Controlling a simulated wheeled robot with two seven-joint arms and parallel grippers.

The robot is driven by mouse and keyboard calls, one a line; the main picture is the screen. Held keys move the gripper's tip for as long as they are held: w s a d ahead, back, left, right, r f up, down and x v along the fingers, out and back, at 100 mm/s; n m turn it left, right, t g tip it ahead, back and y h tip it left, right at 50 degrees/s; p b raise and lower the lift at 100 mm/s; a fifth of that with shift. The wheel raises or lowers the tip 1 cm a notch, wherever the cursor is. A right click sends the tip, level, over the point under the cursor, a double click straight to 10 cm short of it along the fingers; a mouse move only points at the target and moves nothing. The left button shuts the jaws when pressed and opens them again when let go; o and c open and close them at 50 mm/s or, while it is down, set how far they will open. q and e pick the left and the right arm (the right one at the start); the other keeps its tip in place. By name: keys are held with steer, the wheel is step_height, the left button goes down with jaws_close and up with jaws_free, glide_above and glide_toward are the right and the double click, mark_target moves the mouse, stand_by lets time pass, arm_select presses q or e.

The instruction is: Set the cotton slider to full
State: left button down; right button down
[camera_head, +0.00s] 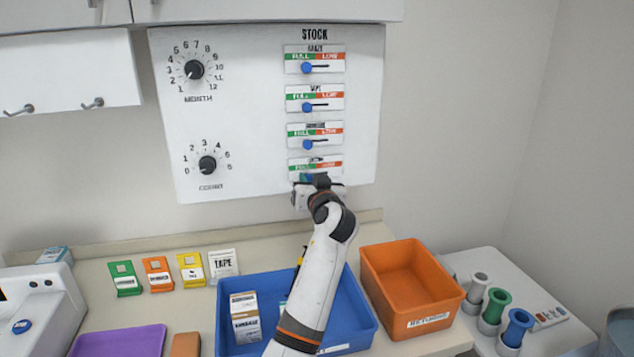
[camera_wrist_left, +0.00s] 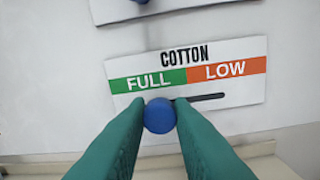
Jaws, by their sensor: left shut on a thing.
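The cotton slider plate (camera_wrist_left: 240,60) fills the middle of the left wrist view, with green FULL at left and orange LOW at right. Its blue knob (camera_wrist_left: 159,116) is under the FULL half, with dark slot (camera_wrist_left: 210,98) showing to its right. The fingers of my left gripper (camera_wrist_left: 159,112) are shut on the knob, one on each side. In the head view this plate (camera_head: 328,163) is the lowest under STOCK, and my left gripper (camera_head: 316,184) covers its lower part. My right gripper is not in view.
Other blue slider knobs (camera_head: 308,144) sit in a column above, under their FULL sides. Two black dials (camera_head: 195,70) are at left on the white panel (camera_head: 250,120). Below are a blue bin (camera_head: 262,282) and an orange bin (camera_head: 440,284) on the counter.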

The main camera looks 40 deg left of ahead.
arm_select(q)
steer(key=shift+a+f, duration=0.1)
steer(key=c, duration=1.5)
jaws_free()
steer(key=shift+s+a, duration=0.1)
steer(key=shift+o, duration=1.1)
steer(key=shift+s+a, duration=0.1)
steer(key=shift+s, duration=0.05)
steer(key=b+v, duration=0.3)
steer(key=v, duration=0.9)
